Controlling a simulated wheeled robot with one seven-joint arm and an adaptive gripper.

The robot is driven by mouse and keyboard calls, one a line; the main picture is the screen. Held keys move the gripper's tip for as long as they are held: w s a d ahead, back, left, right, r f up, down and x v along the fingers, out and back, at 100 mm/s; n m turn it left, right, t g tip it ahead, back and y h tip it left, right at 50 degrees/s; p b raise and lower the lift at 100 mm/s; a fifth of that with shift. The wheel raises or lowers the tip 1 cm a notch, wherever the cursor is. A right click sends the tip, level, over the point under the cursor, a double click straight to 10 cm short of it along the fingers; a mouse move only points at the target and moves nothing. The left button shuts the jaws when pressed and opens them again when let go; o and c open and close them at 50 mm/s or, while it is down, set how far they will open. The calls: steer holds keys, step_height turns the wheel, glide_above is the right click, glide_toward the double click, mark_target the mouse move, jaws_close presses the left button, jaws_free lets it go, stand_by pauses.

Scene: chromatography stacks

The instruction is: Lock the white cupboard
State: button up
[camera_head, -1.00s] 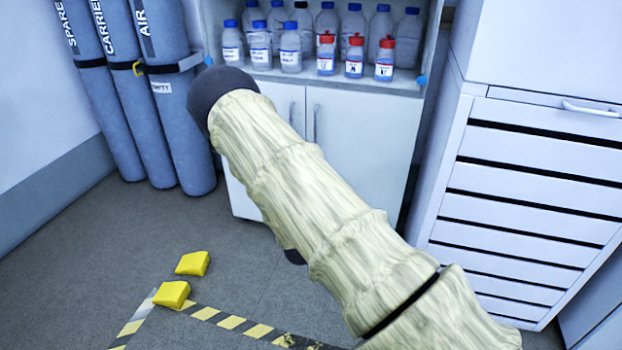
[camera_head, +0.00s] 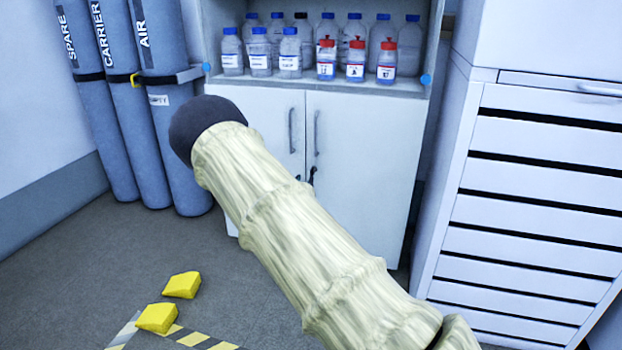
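The white cupboard (camera_head: 365,165) stands at the back middle, with two lower doors that look closed. Each door has a grey vertical handle, the left handle (camera_head: 291,130) and the right handle (camera_head: 316,133), near the middle seam. A small dark item (camera_head: 311,175) shows at the seam just below the handles; it may be a lock or key, but it is too small to tell. My arm in its pale ribbed sleeve crosses in front and hides the lower left door. My gripper is not visible; it may be behind the arm.
Several bottles (camera_head: 289,53) with blue or red caps stand on the open shelf above the doors. Gas cylinders (camera_head: 160,100) stand at left. A white drawer unit (camera_head: 540,190) stands at right. Two yellow wedges (camera_head: 182,285) lie on the floor by striped tape (camera_head: 195,338).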

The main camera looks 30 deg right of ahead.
mark_target(311, 173)
steer(key=b+x, duration=0.1)
steer(key=x, duration=0.3)
steer(key=b+x, duration=0.2)
steer(key=x, duration=0.1)
steer(key=shift+w+d+f, duration=0.2)
steer(key=shift+w+d, duration=0.05)
steer(key=shift+w+d+r, duration=0.1)
steer(key=shift+w+d, duration=0.35)
steer(key=shift+d, duration=0.05)
jaws_close()
